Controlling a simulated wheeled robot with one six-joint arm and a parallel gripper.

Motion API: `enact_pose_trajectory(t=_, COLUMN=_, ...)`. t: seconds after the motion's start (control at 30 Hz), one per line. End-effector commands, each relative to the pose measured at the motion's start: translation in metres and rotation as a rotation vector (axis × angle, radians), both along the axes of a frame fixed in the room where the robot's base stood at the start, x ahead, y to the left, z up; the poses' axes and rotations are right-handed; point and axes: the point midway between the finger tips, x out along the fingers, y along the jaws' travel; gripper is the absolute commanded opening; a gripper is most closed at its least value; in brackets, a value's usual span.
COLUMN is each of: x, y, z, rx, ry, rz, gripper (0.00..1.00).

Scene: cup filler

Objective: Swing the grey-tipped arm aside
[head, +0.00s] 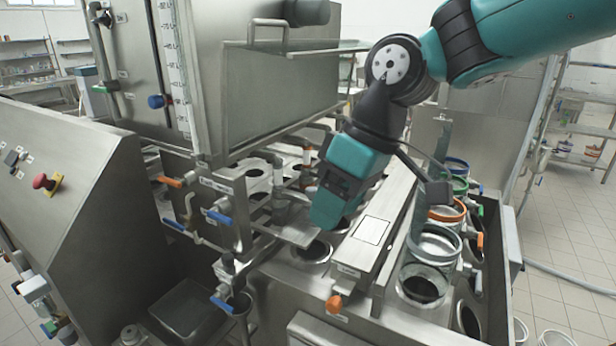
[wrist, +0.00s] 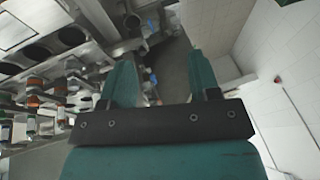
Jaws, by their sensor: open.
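My gripper (head: 332,208) is teal and points down over the middle of the steel machine, above its round openings. In the wrist view its two fingers (wrist: 162,80) stand apart, with nothing held between them. I cannot clearly pick out an arm with a grey tip. Several valve levers show with coloured tips, such as an orange-tipped lever (head: 170,181) and a blue-tipped lever (head: 219,217) left of my gripper. Another orange tip (head: 335,303) sits at the front of a steel bar. My gripper hides part of the machine behind it.
A large steel tank (head: 275,95) stands behind and left of my gripper. Coloured rings and a glass jar (head: 435,245) line the right side. A sloped control panel (head: 60,190) with a red button is at left. Tiled floor (head: 570,230) is open at far right.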

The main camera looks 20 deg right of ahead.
Motion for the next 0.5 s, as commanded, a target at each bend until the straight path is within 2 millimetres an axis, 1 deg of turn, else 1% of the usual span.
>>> enact_pose_trajectory(t=0.03, x=0.042, y=-0.008, z=0.014, rx=-0.003, ry=-0.024, rz=0.014, gripper=0.56)
enact_pose_trajectory(t=0.07, x=0.065, y=-0.014, z=0.019, rx=-0.006, ry=-0.043, rz=0.029, gripper=0.56)
enact_pose_trajectory(t=0.1, x=0.094, y=-0.022, z=0.024, rx=-0.009, ry=-0.068, rz=0.052, gripper=0.56)
enact_pose_trajectory(t=0.17, x=0.135, y=-0.036, z=0.029, rx=-0.018, ry=-0.103, rz=0.084, gripper=0.56)
enact_pose_trajectory(t=0.2, x=0.159, y=-0.047, z=0.031, rx=-0.025, ry=-0.126, rz=0.106, gripper=0.56)
enact_pose_trajectory(t=0.3, x=0.208, y=-0.072, z=0.030, rx=-0.045, ry=-0.174, rz=0.153, gripper=0.56)
enact_pose_trajectory(t=0.33, x=0.219, y=-0.079, z=0.029, rx=-0.049, ry=-0.186, rz=0.166, gripper=0.56)
enact_pose_trajectory(t=0.4, x=0.240, y=-0.092, z=0.027, rx=-0.060, ry=-0.209, rz=0.191, gripper=0.56)
enact_pose_trajectory(t=0.5, x=0.257, y=-0.103, z=0.024, rx=-0.072, ry=-0.229, rz=0.212, gripper=0.56)
